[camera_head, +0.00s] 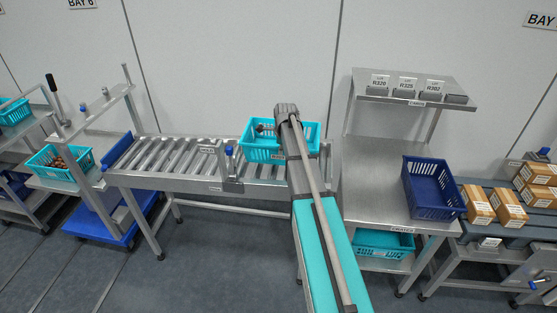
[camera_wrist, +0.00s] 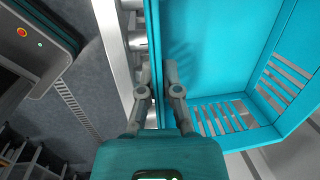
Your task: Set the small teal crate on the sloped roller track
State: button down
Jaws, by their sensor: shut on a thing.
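The small teal crate (camera_head: 262,155) is at the right end of the sloped roller track (camera_head: 165,152), over its rollers. I cannot tell whether its base rests on the rollers or hangs just above them. My gripper is shut on one wall of the crate. In the wrist view, the fingers of my gripper (camera_wrist: 158,82) pinch the crate's rim from both sides. The crate's bare inside (camera_wrist: 215,45) and slotted wall fill the right of that view, and the part I see is empty. My arm hides the crate's right part in the head view.
A steel table right of the track bears a dark blue crate (camera_head: 432,203), with another teal crate (camera_head: 384,243) on its lower shelf. A teal crate of dates (camera_head: 47,177) stands left of the track. Cardboard boxes (camera_head: 508,207) sit at the far right.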

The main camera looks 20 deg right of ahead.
aim_at(281, 159)
jog(key=shift+f+b, duration=1.9)
jog(key=shift+f+b, duration=0.3)
jog(key=shift+b, duration=0.05)
jog(key=shift+f+b, duration=0.3)
jog(key=c, duration=0.8)
grip_release()
jog(key=shift+r, duration=0.2)
